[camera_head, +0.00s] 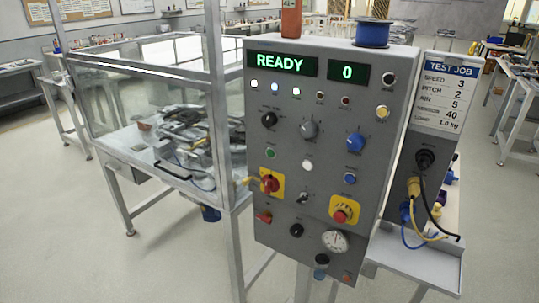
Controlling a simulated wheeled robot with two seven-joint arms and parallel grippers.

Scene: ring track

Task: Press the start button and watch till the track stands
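A grey control panel (318,190) stands tilted in the middle of the head view. Its left display (283,64) reads READY in green and its right display (347,73) reads 0. A green button (271,153) sits on the panel's left side; its label is too small to read, so I cannot tell whether it is the start button. A white button (307,165) and blue buttons are near it. The ring track (185,130) appears as dark and metal parts inside a clear-walled enclosure at left; I cannot tell its motion. Neither gripper shows.
A red switch on yellow (270,184) and a red mushroom button on yellow (341,213) are low on the panel. A TEST JOB card (441,98) hangs at right above a socket with cables. A blue spool (372,34) sits on top. The floor at left is clear.

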